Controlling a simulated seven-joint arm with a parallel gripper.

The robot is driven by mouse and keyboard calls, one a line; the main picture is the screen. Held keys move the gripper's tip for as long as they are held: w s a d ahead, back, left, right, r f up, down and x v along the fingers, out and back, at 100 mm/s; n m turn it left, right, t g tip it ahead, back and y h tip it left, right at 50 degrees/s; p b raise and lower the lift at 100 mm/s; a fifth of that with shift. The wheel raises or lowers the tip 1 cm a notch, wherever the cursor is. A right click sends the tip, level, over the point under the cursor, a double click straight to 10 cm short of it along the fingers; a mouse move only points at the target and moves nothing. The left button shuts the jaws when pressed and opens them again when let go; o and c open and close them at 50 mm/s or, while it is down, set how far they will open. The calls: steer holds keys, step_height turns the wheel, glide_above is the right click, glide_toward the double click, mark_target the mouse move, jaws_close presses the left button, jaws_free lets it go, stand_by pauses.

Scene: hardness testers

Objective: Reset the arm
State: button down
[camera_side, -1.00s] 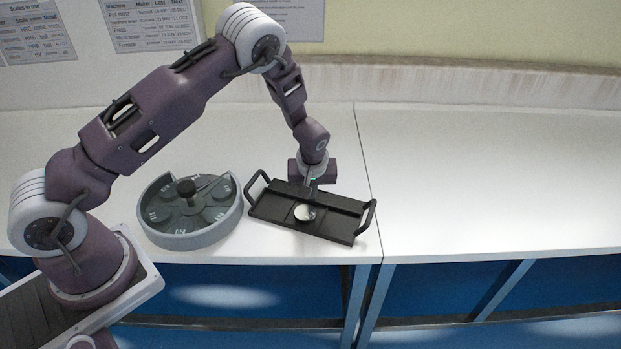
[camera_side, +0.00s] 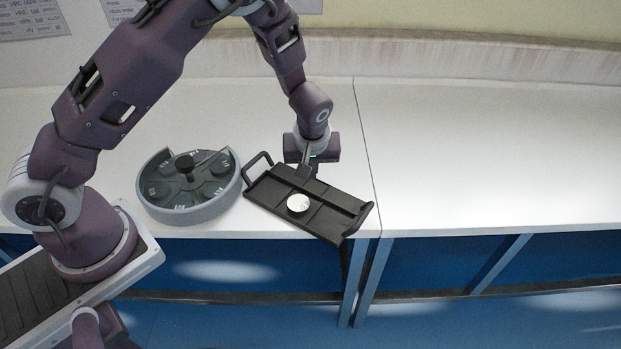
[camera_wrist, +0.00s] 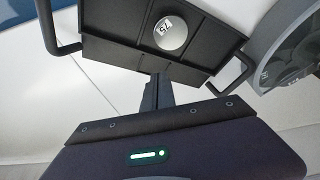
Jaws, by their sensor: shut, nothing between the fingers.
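My gripper (camera_side: 305,172) is shut and empty, pointing down at the back long edge of a black tray (camera_side: 330,207). In the wrist view the closed fingers (camera_wrist: 160,78) end at the edge of the tray (camera_wrist: 110,55); I cannot tell whether they touch it. The tray lies askew, its front right corner at or slightly past the counter's front edge. A round pale metal disc (camera_side: 298,203) lies in the tray; in the wrist view the disc (camera_wrist: 171,33) carries dark marking. Both tray handles show in the wrist view.
A round grey holder (camera_side: 187,212) with several recesses and a dark central knob (camera_side: 184,163) stands left of the tray, close to its left handle. The white counter (camera_side: 480,165) is clear to the right. Its front edge drops to blue panels below.

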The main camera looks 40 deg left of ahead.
steer(key=s+r+m+h, duration=0.1)
steer(key=s+r, duration=0.3)
steer(key=r, duration=0.4)
steer(key=s+d+r+m+t+h, duration=0.15)
steer(key=s+r, duration=0.25)
steer(key=r, duration=0.4)
steer(key=s+r+m+h, duration=0.1)
steer(key=s+r+m, duration=0.1)
steer(key=s+r, duration=0.35)
steer(key=s+r+m, duration=0.2)
steer(key=s+r, duration=0.1)
steer(key=s, duration=0.4)
steer(key=s+a+r+m+t, duration=0.1)
steer(key=s+r+m, duration=0.2)
steer(key=s, duration=0.4)
steer(key=shift+s+r+y, duration=0.25)
steer(key=shift+r+y, duration=0.05)
steer(key=shift+y, duration=0.05)
steer(key=shift+t, duration=0.25)
